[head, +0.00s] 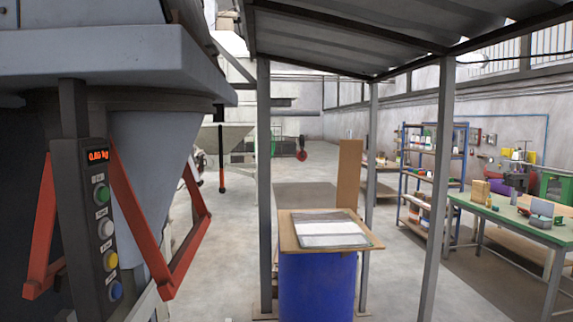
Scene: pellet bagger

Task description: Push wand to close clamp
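A thin dark rod (221,150) with a red-orange lower end hangs upright beyond the machine, left of the middle; it looks like the wand. Red-orange bar frames (140,225) stand around the grey-blue funnel (150,150) of the bagger at the left; they may be the clamp, but I cannot tell whether it is open or shut. No bag shows on the funnel. My gripper is not in view, so its place relative to these things cannot be seen.
A dark control panel (102,225) with several buttons and a lit weight display stands at the left. A blue drum (317,290) with a board and flat sheets on top stands at centre, near grey shelter posts (264,200). A green workbench (510,222) is at right.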

